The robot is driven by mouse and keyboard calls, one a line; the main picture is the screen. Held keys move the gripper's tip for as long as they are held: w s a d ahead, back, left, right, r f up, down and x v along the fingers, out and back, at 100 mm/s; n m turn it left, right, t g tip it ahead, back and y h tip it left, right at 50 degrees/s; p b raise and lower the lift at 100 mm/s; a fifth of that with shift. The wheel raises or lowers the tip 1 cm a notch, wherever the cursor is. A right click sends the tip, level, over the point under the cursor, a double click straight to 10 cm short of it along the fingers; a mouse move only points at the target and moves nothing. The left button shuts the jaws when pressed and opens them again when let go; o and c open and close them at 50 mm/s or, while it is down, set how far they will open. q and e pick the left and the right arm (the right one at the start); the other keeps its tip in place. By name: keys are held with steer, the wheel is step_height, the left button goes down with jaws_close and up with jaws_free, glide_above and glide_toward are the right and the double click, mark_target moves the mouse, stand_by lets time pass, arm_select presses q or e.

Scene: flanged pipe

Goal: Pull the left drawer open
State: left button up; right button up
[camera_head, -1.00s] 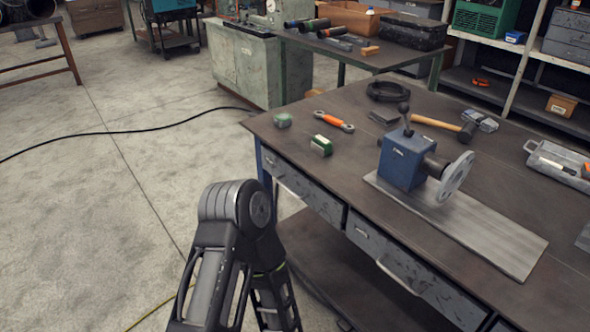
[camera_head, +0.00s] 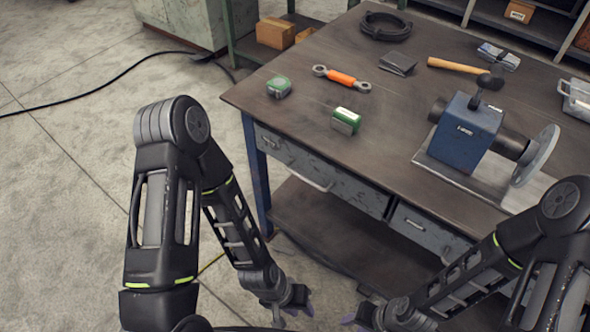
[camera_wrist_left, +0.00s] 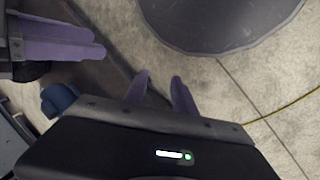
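The left drawer (camera_head: 325,178) is a worn grey front under the workbench top, with a pale bar handle (camera_head: 308,178). It looks shut, flush with the bench front. My left gripper (camera_head: 294,308) hangs low in front of the bench, well below the drawer and apart from it. In the left wrist view its two purple fingers (camera_wrist_left: 160,82) stand apart with nothing between them. My right gripper (camera_head: 350,319) is low to its right, partly cut off by the lower picture edge. Its purple fingers also show at the upper left of the left wrist view (camera_wrist_left: 62,40); their gap is unclear.
The right drawer (camera_head: 430,232) is partly behind my right arm. A lower shelf (camera_head: 330,225) lies beneath.

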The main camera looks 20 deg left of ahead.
arm_select(q)
steer(key=shift+d, duration=0.1)
steer(key=w+a+f+n+h+b, duration=0.1)
steer(key=w+a+f+n+b, duration=0.15)
steer(key=w+n+b, duration=0.65)
steer(key=a+f+n+h+b, duration=0.1)
steer(key=a+n+h+b, duration=0.2)
steer(key=n, duration=1.2)
steer(key=w+a+r+n+t+h+b, duration=0.1)
steer(key=w+a+r+n+t+b, duration=0.2)
steer(key=w+r+n, duration=0.5)
steer(key=w+a+r+n+t+h+b, duration=0.2)
steer(key=w+a+r+n+t+b, duration=0.2)
steer(key=r+n, duration=0.7)
steer(key=w+n+t+b, duration=0.1)
steer(key=w+t+b, duration=0.1)
steer(key=w+t, duration=0.2)
steer(key=shift+w+a, duration=0.15)
steer(key=shift+w, duration=0.15)
